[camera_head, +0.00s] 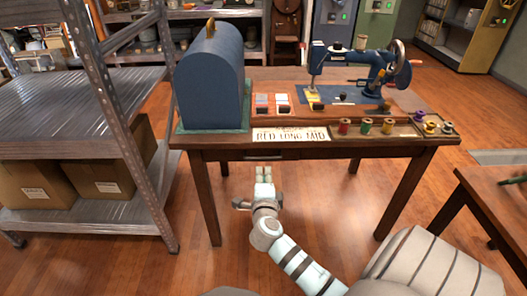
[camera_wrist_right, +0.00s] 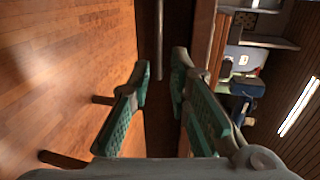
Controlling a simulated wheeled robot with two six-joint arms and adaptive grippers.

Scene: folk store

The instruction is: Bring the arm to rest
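My right arm reaches up from the bottom of the head view. Its gripper (camera_head: 264,170) is just in front of the wooden table's front edge, below the thin metal handle (camera_head: 265,157). In the right wrist view the two teal-padded fingers of this gripper (camera_wrist_right: 161,68) stand apart, with nothing held between them. A thin pale bar (camera_wrist_right: 160,35) shows ahead, in the gap beyond the fingertips; I cannot tell whether a finger touches it. My left gripper and left arm are not in view.
The wooden table (camera_head: 345,149) carries a blue domed box (camera_head: 211,85), a sewing machine (camera_head: 385,68), spools and a lettered sign (camera_head: 290,135). A metal shelf (camera_head: 75,95) with cardboard boxes stands at left. Another table (camera_head: 490,195) is at right.

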